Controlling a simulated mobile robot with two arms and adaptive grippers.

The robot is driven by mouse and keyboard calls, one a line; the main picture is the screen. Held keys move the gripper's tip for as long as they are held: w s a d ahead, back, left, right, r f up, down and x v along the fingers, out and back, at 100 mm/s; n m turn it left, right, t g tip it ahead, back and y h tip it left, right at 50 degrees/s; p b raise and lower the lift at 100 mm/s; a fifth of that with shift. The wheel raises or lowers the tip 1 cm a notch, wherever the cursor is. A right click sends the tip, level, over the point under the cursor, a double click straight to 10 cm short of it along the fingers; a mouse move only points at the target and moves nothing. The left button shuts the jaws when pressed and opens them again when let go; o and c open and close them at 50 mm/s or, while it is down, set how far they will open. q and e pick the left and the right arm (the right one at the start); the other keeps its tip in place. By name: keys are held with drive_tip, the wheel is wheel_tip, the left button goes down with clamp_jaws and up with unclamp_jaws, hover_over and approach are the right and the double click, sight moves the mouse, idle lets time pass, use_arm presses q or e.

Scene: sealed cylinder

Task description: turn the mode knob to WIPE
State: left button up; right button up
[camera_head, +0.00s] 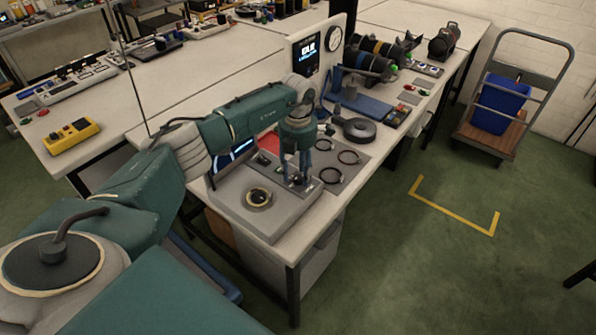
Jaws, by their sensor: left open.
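A grey console (232,213) sits at the near corner of the bench. A round dark knob or button with a cream ring (258,198) is on its top. My left gripper (297,180) points down, open, over a dark panel strip just right of that ringed control. A small dark part shows between its fingertips, perhaps the mode knob; I cannot tell whether the fingers touch it, and no labels are legible there. An upright display (306,52) shows large white text that looks like IDLE. My right gripper is not in view.
A grey mat with black rings (349,157) lies right of the gripper. Behind are a black disc (359,130), a blue plate (362,103) and a dial gauge (333,38). A yellow box (72,138) sits on the left bench. A trolley with a blue bin (499,104) stands right.

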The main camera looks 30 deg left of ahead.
use_arm(q)
drive_tip(key=shift+f, duration=0.55)
drive_tip(key=shift+c, duration=0.3)
clamp_jaws()
